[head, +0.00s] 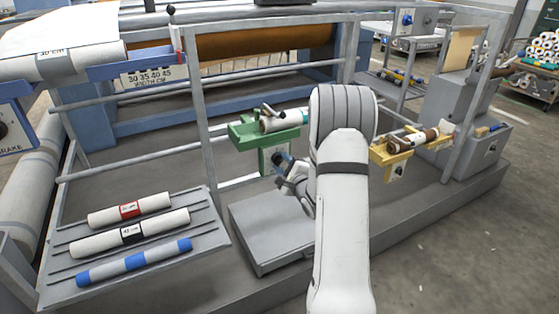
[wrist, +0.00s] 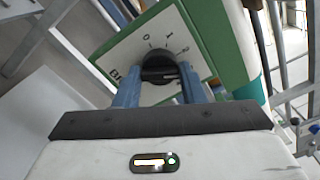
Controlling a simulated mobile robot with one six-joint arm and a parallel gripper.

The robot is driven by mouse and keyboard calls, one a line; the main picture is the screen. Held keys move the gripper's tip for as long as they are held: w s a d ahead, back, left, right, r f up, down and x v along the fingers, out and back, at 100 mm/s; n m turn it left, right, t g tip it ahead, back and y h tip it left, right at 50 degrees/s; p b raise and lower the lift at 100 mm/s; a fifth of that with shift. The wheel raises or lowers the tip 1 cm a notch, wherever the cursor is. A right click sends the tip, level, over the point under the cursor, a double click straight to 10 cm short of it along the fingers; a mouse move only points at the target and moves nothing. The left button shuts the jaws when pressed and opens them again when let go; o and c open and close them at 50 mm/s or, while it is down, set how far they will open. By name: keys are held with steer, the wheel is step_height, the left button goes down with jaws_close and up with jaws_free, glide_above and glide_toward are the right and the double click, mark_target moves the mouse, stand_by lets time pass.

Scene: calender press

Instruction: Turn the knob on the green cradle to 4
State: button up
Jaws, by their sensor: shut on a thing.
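The green cradle (head: 250,134) stands left of my arm in the head view and carries a white roll (head: 281,121). In the wrist view, its pale dial plate (wrist: 140,48) shows the numbers 0, 1 and 2 beside a black round knob (wrist: 158,68). Part of a word shows at the plate's left edge. The lower right of the dial is hidden by a finger. My gripper (wrist: 160,84) has its two blue fingers on either side of the knob, shut on it. I cannot tell which number the knob points to. In the head view my gripper (head: 285,163) is at the cradle's front.
A yellow cradle (head: 392,155) with a roll stands right of my arm. A sloped rack (head: 180,258) holds several rolls at the lower left. A grey box-like platform (head: 260,235) lies below my gripper. Grey frame posts (head: 198,110) rise beside the green cradle.

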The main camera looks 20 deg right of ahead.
steer(key=m+p, duration=0.2)
steer(key=m, duration=0.2)
steer(key=shift+m, duration=0.3)
steer(key=shift+r+m+p, duration=0.15)
steer(key=shift+m+p, duration=0.85)
steer(key=shift+p, duration=0.25)
steer(key=m+p, duration=0.2)
steer(key=p, duration=0.5)
steer(key=shift+r, duration=0.15)
steer(key=m+p, duration=0.1)
steer(key=p, duration=0.3)
steer(key=shift+f+m+p, duration=0.4)
steer(key=shift+p, duration=0.75)
steer(key=o, duration=1)
